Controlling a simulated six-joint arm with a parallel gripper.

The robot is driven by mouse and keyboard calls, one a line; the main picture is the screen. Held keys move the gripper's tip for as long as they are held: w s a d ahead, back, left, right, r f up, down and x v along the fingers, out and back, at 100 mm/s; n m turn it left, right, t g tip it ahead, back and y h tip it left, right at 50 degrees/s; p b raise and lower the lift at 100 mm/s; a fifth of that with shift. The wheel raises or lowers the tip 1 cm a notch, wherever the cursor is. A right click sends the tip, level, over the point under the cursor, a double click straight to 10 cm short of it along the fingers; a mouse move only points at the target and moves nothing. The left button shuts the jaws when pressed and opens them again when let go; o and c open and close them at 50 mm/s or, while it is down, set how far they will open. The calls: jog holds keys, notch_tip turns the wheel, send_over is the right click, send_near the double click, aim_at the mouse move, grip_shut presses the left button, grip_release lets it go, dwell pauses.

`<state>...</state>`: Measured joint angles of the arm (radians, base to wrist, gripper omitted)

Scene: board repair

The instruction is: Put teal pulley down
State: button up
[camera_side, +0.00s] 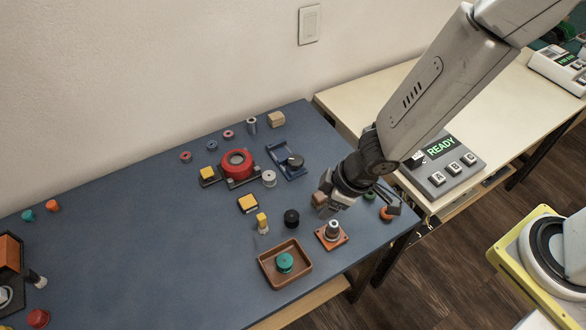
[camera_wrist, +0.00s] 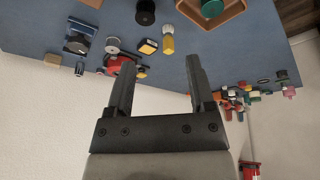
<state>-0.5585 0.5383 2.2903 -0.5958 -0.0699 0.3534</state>
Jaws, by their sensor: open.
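The teal pulley (camera_side: 285,262) sits inside a shallow brown tray (camera_side: 267,275) near the front edge of the blue table. It also shows at the top edge of the wrist view (camera_wrist: 212,8), cut off, in the same tray (camera_wrist: 236,8). My gripper (camera_side: 330,198) is above the table, up and to the right of the tray in the side view, apart from the pulley. In the wrist view its two dark fingers (camera_wrist: 160,70) are spread with nothing held between them. The fingertips are hard to make out in the side view.
An orange base with a metal post (camera_side: 332,235) stands right of the tray. A black knob (camera_side: 291,218), a yellow-topped piece (camera_side: 262,223) and a red ring (camera_side: 237,163) lie behind the tray. A READY console (camera_side: 440,165) sits right. The table's left-middle is clear.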

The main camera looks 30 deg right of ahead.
jog(key=s+d+r+m+h, duration=0.1)
jog(key=d+r+m, duration=0.3)
jog(key=d, duration=0.6)
jog(key=s+d+r+m+h, duration=0.1)
jog(key=s+d+r+m, duration=0.2)
jog(key=d, duration=0.8)
jog(key=shift+r+m+g+h, duration=0.3)
jog(key=shift+r+m+g, duration=0.1)
jog(key=shift+r+m, duration=0.85)
jog(key=shift+r, duration=0.15)
